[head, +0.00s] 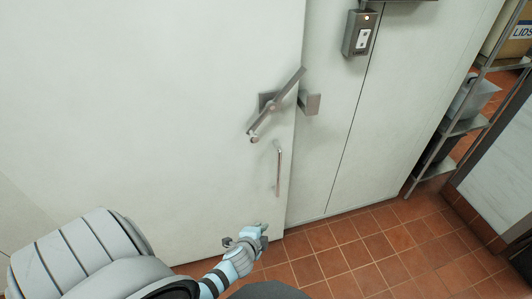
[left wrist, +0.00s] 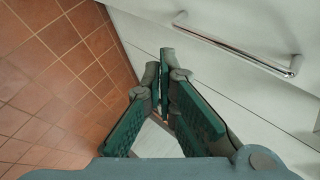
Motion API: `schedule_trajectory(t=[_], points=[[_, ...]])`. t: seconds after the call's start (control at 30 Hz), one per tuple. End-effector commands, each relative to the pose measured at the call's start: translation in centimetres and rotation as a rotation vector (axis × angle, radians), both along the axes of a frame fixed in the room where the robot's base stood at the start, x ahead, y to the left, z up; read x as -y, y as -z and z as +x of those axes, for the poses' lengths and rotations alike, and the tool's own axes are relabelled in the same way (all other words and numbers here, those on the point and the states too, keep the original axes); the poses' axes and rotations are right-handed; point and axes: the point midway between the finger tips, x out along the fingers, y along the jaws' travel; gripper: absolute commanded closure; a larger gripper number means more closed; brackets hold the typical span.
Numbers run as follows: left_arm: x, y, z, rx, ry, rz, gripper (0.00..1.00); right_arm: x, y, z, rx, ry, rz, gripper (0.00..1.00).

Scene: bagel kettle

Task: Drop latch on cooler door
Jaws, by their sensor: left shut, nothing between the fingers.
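The cooler door (head: 150,90) is a large white panel and looks closed against the white wall at its right edge. The metal latch bar (head: 285,94) sits tilted on the door, its upper end to the right. A metal catch bracket (head: 310,102) is fixed just right of the door edge, apart from the bar's lower end. Below the latch is a slim vertical pull handle (head: 279,170), also in the left wrist view (left wrist: 235,48). My left gripper (head: 262,230) is low in front of the door, below the handle. Its fingers (left wrist: 165,85) are shut and empty. My right gripper is not in view.
A small switch box (head: 360,33) is on the wall at upper right. A metal shelf rack (head: 465,125) with bins and a box stands at the far right. The red tile floor (head: 370,250) is clear in front of the wall.

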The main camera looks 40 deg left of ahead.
Motion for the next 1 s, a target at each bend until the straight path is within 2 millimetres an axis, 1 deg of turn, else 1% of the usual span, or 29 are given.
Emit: schedule_trajectory(t=[0.03, 0.07, 0.1, 0.2, 0.23, 0.3, 0.4, 0.63, 0.73, 0.87, 1.0], points=[[-0.6, -3.2, 3.1, 0.083, 0.048, 0.116, 1.0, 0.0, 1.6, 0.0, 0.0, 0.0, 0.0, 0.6], [-1.0, -5.8, 4.5, 0.127, 0.072, 0.197, 1.0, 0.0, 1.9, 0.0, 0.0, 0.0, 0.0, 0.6], [-1.4, -9.2, 6.1, 0.183, 0.094, 0.295, 1.0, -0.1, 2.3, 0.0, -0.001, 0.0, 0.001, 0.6], [-2.1, -15.9, 8.0, 0.28, 0.108, 0.485, 1.0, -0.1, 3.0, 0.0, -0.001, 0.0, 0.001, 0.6], [-2.3, -17.3, 8.3, 0.301, 0.107, 0.524, 1.0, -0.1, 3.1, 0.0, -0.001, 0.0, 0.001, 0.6], [-2.5, -19.6, 8.5, 0.33, 0.103, 0.584, 1.0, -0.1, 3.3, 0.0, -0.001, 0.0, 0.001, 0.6], [-2.6, -20.8, 8.6, 0.341, 0.1, 0.614, 1.0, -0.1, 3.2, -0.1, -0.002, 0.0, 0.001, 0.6], [-2.6, -20.8, 8.6, 0.341, 0.101, 0.61, 1.0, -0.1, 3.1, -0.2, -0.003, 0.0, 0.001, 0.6], [-2.7, -20.7, 8.9, 0.34, 0.101, 0.61, 1.0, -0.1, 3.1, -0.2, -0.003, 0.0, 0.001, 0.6], [-3.4, -20.5, 10.3, 0.342, 0.102, 0.61, 1.0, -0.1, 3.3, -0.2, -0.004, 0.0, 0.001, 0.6], [-4.6, -20.2, 12.8, 0.342, 0.1, 0.61, 1.0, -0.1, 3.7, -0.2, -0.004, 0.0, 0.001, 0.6]])
